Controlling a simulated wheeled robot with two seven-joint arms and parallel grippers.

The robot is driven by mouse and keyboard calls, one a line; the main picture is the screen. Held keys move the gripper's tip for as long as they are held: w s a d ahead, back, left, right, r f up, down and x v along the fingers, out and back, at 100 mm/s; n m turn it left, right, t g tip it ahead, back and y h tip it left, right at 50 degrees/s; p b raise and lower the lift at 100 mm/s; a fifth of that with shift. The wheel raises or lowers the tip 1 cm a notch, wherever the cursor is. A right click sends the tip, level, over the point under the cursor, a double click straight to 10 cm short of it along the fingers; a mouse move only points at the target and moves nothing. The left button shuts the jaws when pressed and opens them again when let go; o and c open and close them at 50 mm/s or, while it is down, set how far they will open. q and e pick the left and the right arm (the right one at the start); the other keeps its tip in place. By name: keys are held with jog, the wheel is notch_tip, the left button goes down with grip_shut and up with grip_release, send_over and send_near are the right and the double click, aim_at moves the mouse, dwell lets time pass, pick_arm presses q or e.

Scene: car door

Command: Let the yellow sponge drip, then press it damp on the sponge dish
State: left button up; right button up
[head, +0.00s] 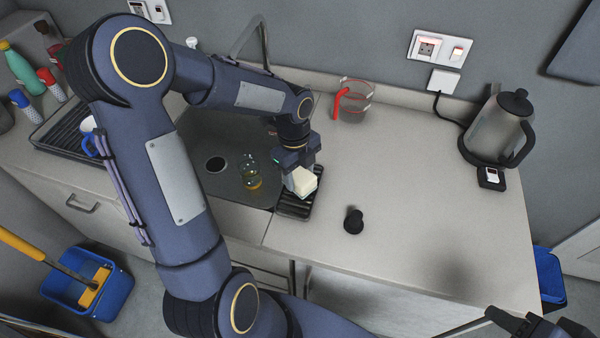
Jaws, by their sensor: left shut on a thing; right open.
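The pale yellow sponge (301,181) is held in my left gripper (298,172), which is shut on it and points down. The sponge is over the dark ribbed sponge dish (296,208) at the right edge of the sink; I cannot tell whether it touches the dish. No drips can be made out at this size. My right gripper (541,326) is at the bottom right corner, open and away from the sponge, partly cut off by the frame.
The sink (222,135) holds a glass (250,172) with yellowish liquid. A black stopper-like object (353,220) stands right of the dish. A red-handled jug (352,103) and a kettle (498,130) stand further back. The counter's right side is mostly clear.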

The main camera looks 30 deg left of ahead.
pick_arm(q)
jog(key=shift+d+r+p, duration=0.1)
jog(key=shift+r+p, duration=2.45)
jog(key=shift+r, duration=2.1)
